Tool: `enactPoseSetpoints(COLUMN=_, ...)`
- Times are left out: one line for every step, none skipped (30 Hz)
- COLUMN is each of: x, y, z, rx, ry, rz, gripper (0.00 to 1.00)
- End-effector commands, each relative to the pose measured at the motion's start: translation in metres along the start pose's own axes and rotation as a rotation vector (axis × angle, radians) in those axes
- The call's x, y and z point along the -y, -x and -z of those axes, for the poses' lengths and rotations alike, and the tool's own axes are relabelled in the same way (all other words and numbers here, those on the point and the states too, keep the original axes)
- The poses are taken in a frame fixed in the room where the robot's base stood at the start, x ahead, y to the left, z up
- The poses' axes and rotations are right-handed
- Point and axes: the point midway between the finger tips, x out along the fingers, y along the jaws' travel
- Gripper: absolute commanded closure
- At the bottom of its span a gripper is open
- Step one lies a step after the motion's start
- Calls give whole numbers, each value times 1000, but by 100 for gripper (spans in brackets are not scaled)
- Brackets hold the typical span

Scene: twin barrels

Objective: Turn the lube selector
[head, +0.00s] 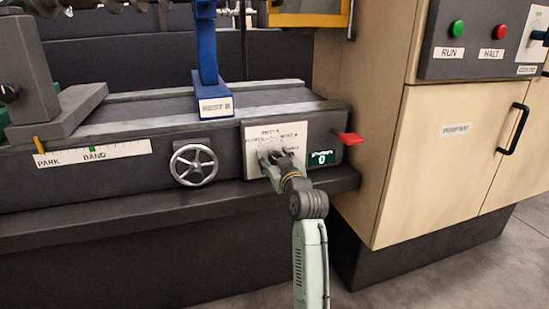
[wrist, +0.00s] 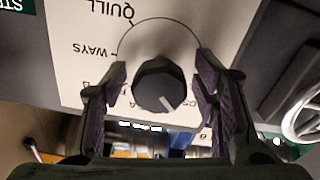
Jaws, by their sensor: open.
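The lube selector is a dark round knob (wrist: 158,86) with a pale pointer mark, on a white labelled plate (wrist: 100,30). The words QUILL and WAYS show upside down in the wrist view. My gripper (wrist: 160,92) is open, with one finger on each side of the knob; I cannot tell whether they touch it. In the head view, my gripper (head: 275,155) is in front of the white plate (head: 255,165) on the machine's front and hides most of the knob.
A handwheel (head: 194,165) is left of the plate. A small green-and-white display (head: 322,157) and a red lever (head: 350,139) are to its right. A blue upright (head: 208,50) stands above. A wooden cabinet (head: 440,150) with a black handle is at the right.

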Motion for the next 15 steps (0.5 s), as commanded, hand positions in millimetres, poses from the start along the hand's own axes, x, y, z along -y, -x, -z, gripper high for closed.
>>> enactPoseSetpoints(x=0, y=0, z=0, rx=0, ry=0, rz=0, gripper=46)
enactPoseSetpoints(x=0, y=0, z=0, rx=0, ry=0, rz=0, gripper=46)
enactPoseSetpoints(x=0, y=0, z=0, rx=-1, ry=0, rz=0, gripper=46)
enactPoseSetpoints(x=0, y=0, z=0, rx=-1, ry=0, rz=-1, gripper=46)
enactPoseSetpoints(x=0, y=1, z=0, rx=-1, ry=0, rz=-1, gripper=46)
enactPoseSetpoints(x=-1, y=3, z=0, rx=-1, ry=0, rz=-1, gripper=46)
enactPoseSetpoints(x=-1, y=5, z=0, rx=-1, ry=0, rz=-1, gripper=46)
enactPoseSetpoints(x=-1, y=8, z=0, rx=-1, ry=0, rz=-1, gripper=46)
enactPoseSetpoints(x=-1, y=13, z=0, rx=0, ry=-1, rz=-1, gripper=46)
enactPoseSetpoints(x=-1, y=18, z=0, rx=-1, ry=-1, rz=-2, gripper=46)
enactPoseSetpoints(x=-1, y=24, z=0, rx=-1, ry=-1, rz=-3, gripper=46)
enactPoseSetpoints(x=-1, y=32, z=0, rx=-1, ry=0, rz=-4, gripper=46)
enactPoseSetpoints(x=-1, y=38, z=-1, rx=-1, ry=-1, rz=-4, gripper=46)
enactPoseSetpoints(x=-1, y=45, z=0, rx=-1, ry=-1, rz=-3, gripper=46)
enactPoseSetpoints(x=-1, y=54, z=-1, rx=-1, ry=-1, rz=-2, gripper=46)
